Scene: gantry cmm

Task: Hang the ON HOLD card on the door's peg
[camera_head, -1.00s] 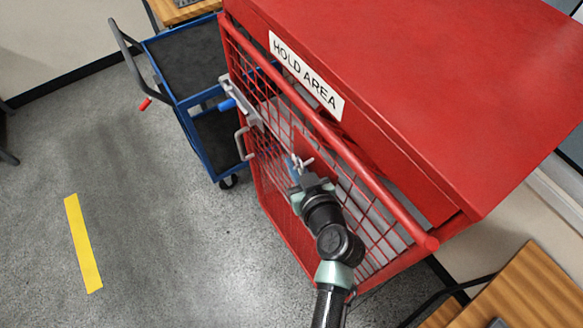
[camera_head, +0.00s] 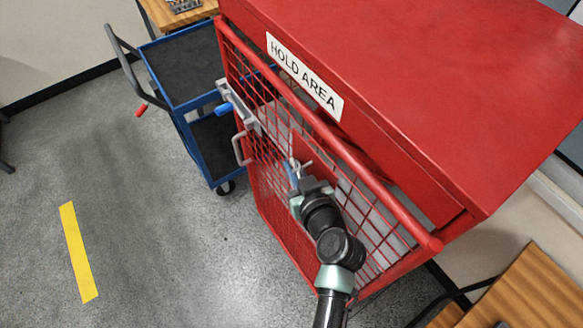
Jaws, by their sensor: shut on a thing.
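The red mesh door (camera_head: 262,170) of the hold cage stands shut below the HOLD AREA sign. My gripper (camera_head: 300,172) is close in front of the mesh, shut on a flat red piece that I take for the ON HOLD card (camera_head: 303,146). The card is red against the red mesh, and no lettering on it can be read. A small pale pin, likely the peg (camera_head: 307,164), shows right at the fingertips. I cannot tell whether the card touches the peg or the door. My gripper hides the lower part of this spot.
A latch with a blue handle (camera_head: 224,108) and a grey pull handle (camera_head: 240,149) sit on the door's left side. A blue cart (camera_head: 196,152) stands left of the cage. A wooden table (camera_head: 525,292) is at lower right. Open floor lies at left.

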